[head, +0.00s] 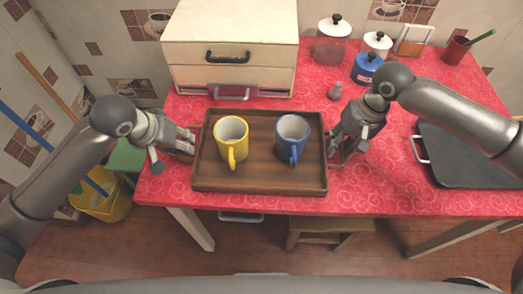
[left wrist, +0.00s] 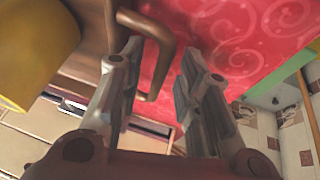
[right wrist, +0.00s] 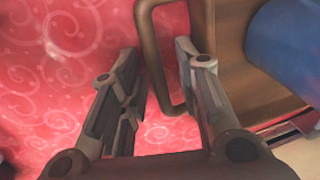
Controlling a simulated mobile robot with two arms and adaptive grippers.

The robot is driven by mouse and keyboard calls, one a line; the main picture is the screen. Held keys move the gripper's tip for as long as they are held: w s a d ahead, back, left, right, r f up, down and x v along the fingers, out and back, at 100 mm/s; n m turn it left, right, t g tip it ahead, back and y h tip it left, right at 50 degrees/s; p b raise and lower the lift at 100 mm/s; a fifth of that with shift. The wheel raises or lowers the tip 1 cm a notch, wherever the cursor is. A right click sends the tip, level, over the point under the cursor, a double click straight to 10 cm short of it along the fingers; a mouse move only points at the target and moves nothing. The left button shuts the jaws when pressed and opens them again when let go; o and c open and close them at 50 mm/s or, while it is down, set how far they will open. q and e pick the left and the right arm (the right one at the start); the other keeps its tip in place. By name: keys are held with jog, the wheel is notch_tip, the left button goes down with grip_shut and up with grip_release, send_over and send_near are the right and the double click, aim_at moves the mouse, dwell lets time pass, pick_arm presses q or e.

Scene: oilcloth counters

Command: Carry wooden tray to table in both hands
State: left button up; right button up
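The brown wooden tray (head: 260,187) lies on the red oilcloth table (head: 375,190). A yellow mug (head: 230,140) and a blue mug (head: 291,138) stand upright in it. My left gripper (head: 188,147) is at the tray's left end. In the left wrist view its fingers (left wrist: 155,75) are apart, with the left handle's bar (left wrist: 166,62) between them. My right gripper (head: 338,152) is at the right end. In the right wrist view its open fingers (right wrist: 160,72) stand on either side of the right handle's bar (right wrist: 153,55). Neither gripper is visibly closed on a handle.
A cream drawer box (head: 230,45) stands right behind the tray. A dark pan (head: 470,160) lies at the right. A stool (head: 325,228) and yellow bucket (head: 105,205) stand below.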

pick_arm(q)
jog(key=v, duration=1.2)
pick_arm(e)
notch_tip(320, 180, up, 12)
jog(key=d, duration=0.2)
jog(key=shift+d, duration=0.2)
jog(key=shift+s+f, duration=0.1)
